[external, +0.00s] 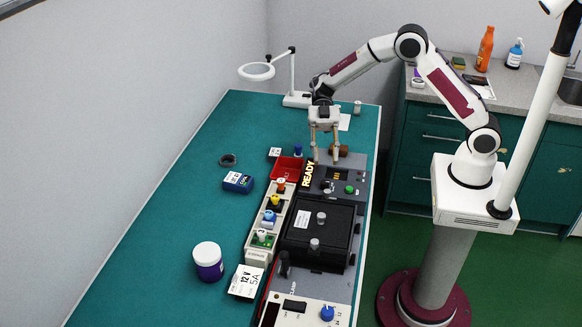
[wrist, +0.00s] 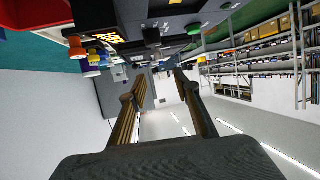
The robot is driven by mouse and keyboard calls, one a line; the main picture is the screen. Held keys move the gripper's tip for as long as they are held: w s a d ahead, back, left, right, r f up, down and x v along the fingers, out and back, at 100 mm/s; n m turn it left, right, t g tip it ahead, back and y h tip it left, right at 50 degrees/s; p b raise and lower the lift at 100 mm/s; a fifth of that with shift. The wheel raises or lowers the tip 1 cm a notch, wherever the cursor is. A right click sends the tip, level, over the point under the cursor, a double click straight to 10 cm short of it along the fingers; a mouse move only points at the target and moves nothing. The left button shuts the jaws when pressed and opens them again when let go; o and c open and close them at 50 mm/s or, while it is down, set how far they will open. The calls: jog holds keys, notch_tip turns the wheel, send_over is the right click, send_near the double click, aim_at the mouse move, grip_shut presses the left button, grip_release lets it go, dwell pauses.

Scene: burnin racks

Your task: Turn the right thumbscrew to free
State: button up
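A black box (external: 337,226) sits on the grey fixture in the external view. Two small silver knobs, which look like thumbscrews, stand on its top: one farther back (external: 321,217) and one nearer the camera (external: 314,244). I cannot tell from the picture how either is turned. My gripper (external: 324,156) points down over the far end of the fixture, behind the box and apart from both knobs. In the wrist view my gripper (wrist: 162,82) has its two fingers spread with nothing between them. I cannot make out the thumbscrews in the wrist view.
A lit READY sign (external: 307,174) and a panel with a green button (external: 350,189) lie near my gripper. A red bin (external: 287,169) is left of it. A tray of coloured pegs (external: 257,249) runs beside the box. The left side of the green table (external: 160,220) is mostly clear.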

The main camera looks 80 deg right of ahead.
jog(key=shift+w+d+r, duration=0.15)
jog(key=shift+d+r, duration=0.1)
jog(key=shift+d, duration=0.35)
